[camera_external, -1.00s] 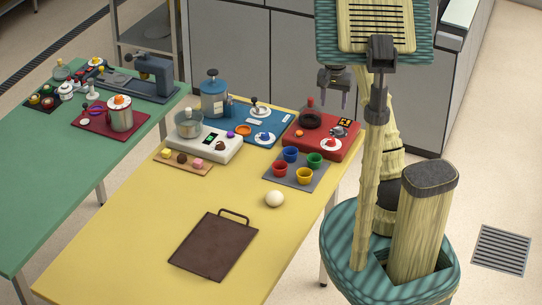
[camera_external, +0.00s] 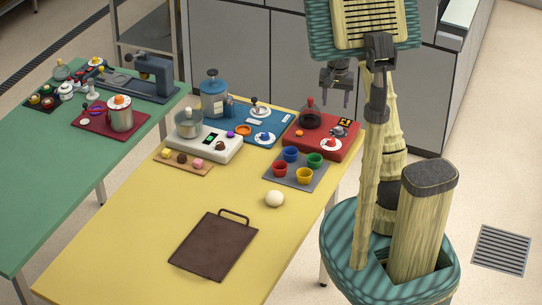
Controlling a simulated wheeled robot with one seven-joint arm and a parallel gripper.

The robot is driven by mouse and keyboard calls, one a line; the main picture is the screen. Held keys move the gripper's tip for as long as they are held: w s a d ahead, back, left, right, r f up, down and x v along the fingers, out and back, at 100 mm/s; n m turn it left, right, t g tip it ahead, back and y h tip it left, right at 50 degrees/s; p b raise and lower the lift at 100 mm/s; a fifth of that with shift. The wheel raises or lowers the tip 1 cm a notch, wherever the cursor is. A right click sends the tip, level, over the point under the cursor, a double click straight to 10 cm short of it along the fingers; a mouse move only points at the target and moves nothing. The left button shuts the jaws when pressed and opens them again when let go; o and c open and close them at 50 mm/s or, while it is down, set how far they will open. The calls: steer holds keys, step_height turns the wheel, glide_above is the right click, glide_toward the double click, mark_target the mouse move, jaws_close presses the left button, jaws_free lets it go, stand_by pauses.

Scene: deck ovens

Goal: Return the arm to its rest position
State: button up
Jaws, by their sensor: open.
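My gripper (camera_external: 335,99) hangs at the end of my arm (camera_external: 377,140), above the back right of the yellow table near the red station. Its two fingers point down and stand apart, with nothing between them. It is open and empty. The upper part of my arm stands high, and its top is cut off by the picture's upper edge.
On the yellow table (camera_external: 190,215) are a red station (camera_external: 345,150), a blue station, a white scale, a grey tray (camera_external: 299,182) with coloured cups, a white ball (camera_external: 275,198) and a dark board (camera_external: 213,245). A green table (camera_external: 60,170) stands left. Grey cabinets (camera_external: 230,50) stand behind.

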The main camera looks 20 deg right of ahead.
steer(key=s+a+n+t, duration=0.1)
steer(key=s+a+n, duration=0.1)
steer(key=s, duration=0.8)
steer(key=s+a+f+n+t+p, duration=0.1)
steer(key=s+a+n, duration=0.2)
steer(key=s, duration=0.8)
steer(key=shift+n, duration=0.5)
